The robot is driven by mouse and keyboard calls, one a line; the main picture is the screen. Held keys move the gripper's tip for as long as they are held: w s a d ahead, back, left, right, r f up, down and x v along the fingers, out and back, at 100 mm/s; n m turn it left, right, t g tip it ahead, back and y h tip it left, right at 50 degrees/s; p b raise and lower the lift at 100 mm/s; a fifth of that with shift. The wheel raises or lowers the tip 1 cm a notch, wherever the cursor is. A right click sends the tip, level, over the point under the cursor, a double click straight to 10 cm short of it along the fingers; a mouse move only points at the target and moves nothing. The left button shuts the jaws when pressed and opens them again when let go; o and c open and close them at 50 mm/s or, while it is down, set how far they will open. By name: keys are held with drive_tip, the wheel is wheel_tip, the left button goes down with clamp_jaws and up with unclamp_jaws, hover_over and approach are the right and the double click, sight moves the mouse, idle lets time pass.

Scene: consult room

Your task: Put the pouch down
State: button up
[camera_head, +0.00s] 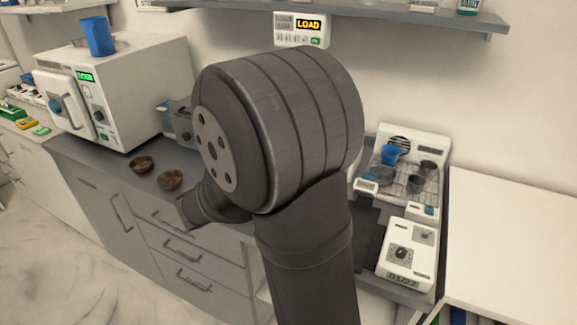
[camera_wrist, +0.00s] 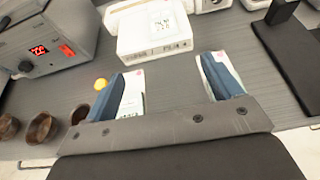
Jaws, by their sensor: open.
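My gripper (camera_wrist: 172,84) is open in the wrist view, its two blue fingers wide apart above the grey counter. Bare counter shows between the fingers. A white printed piece (camera_wrist: 132,101) shows beside the left finger, and another white piece with a red mark (camera_wrist: 206,68) shows beside the right finger. I cannot tell whether either is the pouch or part of the fingers. No pouch can be made out for sure. In the head view my arm hides the gripper and the counter behind it.
A white box with a display (camera_wrist: 157,38) stands beyond the fingers. A grey device with red digits (camera_wrist: 44,48) is at left, near a small yellow object (camera_wrist: 100,84) and brown bowls (camera_head: 170,180). A dark tray (camera_wrist: 288,55) lies at right. A white oven (camera_head: 120,85) stands far left.

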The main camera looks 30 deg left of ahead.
drive_tip(key=x, duration=1.1)
drive_tip(key=shift+w+f, duration=0.2)
drive_tip(key=shift+w, duration=0.1)
drive_tip(key=shift+d+x, duration=0.2)
drive_tip(key=shift+x, duration=1.2)
drive_tip(key=shift+d+x, duration=0.15)
drive_tip(key=shift+x, duration=1.2)
drive_tip(key=c, duration=1.1)
drive_tip(key=shift+r, duration=0.1)
